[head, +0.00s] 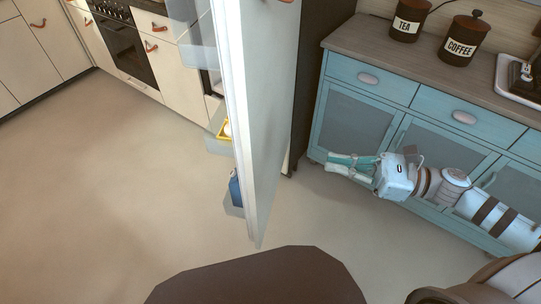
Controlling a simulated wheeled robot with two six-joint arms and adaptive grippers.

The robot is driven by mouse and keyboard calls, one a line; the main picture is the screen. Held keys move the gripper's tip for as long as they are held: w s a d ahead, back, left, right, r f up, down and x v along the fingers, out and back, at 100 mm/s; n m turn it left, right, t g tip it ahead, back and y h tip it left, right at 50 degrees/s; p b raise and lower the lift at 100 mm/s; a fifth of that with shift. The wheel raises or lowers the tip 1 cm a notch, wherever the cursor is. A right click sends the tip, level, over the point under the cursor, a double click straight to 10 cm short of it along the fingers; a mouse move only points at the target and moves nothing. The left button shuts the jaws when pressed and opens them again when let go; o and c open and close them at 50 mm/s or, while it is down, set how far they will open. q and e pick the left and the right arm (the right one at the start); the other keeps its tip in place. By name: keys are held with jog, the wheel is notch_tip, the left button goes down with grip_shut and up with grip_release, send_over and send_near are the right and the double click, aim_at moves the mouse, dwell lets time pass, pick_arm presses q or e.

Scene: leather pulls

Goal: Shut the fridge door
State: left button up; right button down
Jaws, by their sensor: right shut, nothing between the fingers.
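The fridge door (262,110) stands wide open, seen nearly edge-on in the middle of the head view. Its outer face is turned right. Shelves on its inner side, at left, hold a blue item (235,188) and a yellow item (222,129). A leather pull (286,1) shows at the top edge of the view. My right gripper (331,165) is shut and empty, to the right of the door and apart from it, in front of the blue cabinet. Its fingers point left towards the door. My left gripper is not in view.
A blue cabinet (362,72) stands at the right, with a tea tin (408,22) and a coffee tin (464,40) on top. Cream kitchen units and an oven (124,45) stand at the back left. The floor (110,190) left of the door is clear.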

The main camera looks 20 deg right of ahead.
jog(key=b, duration=0.2)
send_near(257, 149)
jog(key=p+x, duration=0.1)
jog(key=x, duration=0.5)
jog(key=shift+a+r, duration=0.1)
jog(key=shift+a, duration=0.1)
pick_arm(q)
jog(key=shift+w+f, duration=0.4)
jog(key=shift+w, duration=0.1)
pick_arm(e)
jog(key=shift+w+a, duration=0.15)
jog(key=shift+a, duration=0.15)
jog(key=shift+w+a, duration=0.1)
